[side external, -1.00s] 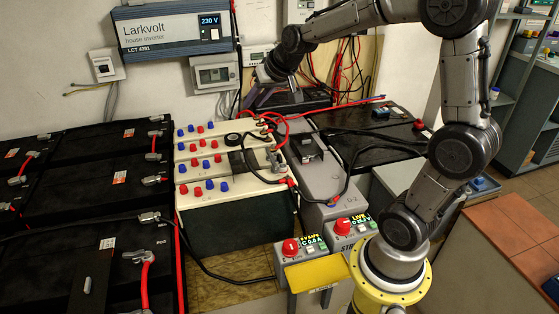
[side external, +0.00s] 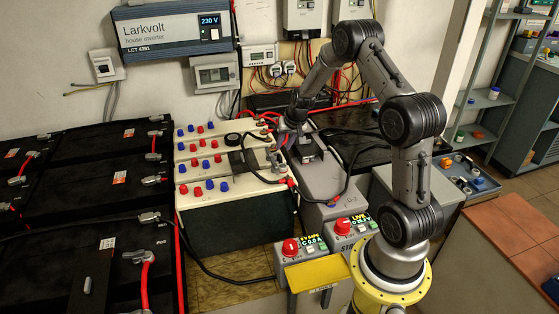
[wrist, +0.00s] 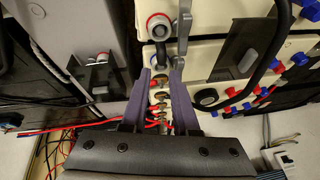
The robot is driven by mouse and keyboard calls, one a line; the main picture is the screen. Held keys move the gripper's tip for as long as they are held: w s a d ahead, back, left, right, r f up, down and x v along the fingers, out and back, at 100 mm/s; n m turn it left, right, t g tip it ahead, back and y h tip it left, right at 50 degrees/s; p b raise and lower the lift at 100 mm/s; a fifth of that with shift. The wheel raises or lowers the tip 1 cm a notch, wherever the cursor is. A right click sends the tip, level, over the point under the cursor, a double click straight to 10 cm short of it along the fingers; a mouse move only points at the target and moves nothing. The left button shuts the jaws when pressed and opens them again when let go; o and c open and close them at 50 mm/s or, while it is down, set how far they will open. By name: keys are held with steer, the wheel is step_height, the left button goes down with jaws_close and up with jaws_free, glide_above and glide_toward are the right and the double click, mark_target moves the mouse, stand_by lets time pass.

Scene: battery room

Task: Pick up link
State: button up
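A narrow grey metal piece (wrist: 184,25), which looks like the link, lies along the top edge of the cream battery (wrist: 210,62) in the wrist view, just beyond my right fingertip. In the side view a grey piece (side external: 275,160) shows at the battery's right end, just below my gripper (side external: 284,140). In the wrist view my gripper (wrist: 161,67) has its two purple-grey fingers apart, with nothing held between them. Copper-coloured terminals (wrist: 161,84) show between the fingers, below them. I cannot tell whether a finger touches the link.
A red-ringed terminal (wrist: 159,26) with a cable lies close to the link. A control box with a red knob (side external: 291,247) stands in front. Large black batteries (side external: 85,195) fill the left.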

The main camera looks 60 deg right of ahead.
mark_target(279, 157)
steer(key=shift+x, duration=2.85)
steer(key=shift+a, duration=0.2)
jaws_close()
